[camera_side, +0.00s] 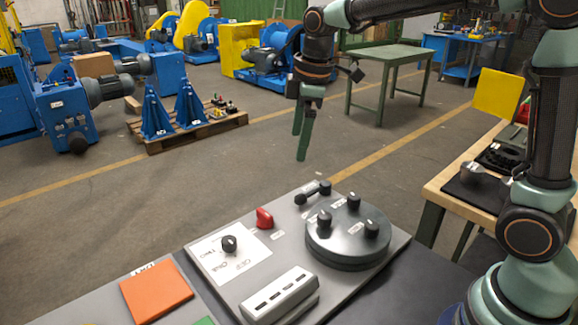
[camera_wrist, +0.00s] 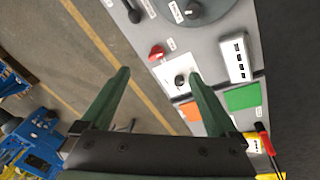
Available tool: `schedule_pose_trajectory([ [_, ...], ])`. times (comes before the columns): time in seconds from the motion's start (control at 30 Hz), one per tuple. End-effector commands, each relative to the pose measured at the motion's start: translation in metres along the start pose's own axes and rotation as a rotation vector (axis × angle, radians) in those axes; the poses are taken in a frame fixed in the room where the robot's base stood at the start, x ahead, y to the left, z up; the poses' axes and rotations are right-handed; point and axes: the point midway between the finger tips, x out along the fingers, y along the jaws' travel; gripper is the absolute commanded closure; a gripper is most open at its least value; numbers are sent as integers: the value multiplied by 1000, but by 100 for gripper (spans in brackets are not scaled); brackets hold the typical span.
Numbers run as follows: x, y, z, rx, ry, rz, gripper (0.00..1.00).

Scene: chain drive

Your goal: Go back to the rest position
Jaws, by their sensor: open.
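My gripper (camera_side: 302,135) hangs fingers-down in the air above and behind the grey panel (camera_side: 226,280), clear of everything on it. In the wrist view its two green fingers (camera_wrist: 158,82) are spread apart with nothing between them. On the panel are a dark round turntable (camera_side: 347,240) with several black knobs, a red knob (camera_side: 264,218), a black knob on a white label (camera_side: 229,244), a black lever (camera_side: 313,193) and a white block with slots (camera_side: 279,294). The rest position itself is not marked in either view.
An orange square (camera_side: 156,291) and a green square (camera_wrist: 243,97) lie beside the panel. A wooden bench (camera_side: 436,190) with tools stands at the right. A green table (camera_side: 390,58) and blue machines are farther back. The air around my gripper is free.

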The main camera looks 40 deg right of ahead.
Motion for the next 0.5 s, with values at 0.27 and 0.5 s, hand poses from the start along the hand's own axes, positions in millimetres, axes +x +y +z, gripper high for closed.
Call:
schedule_pose_trajectory([
  [0.27,-33,-39,52,397,95,90,5],
  [0.5,-35,-75,92,722,192,138,5],
])
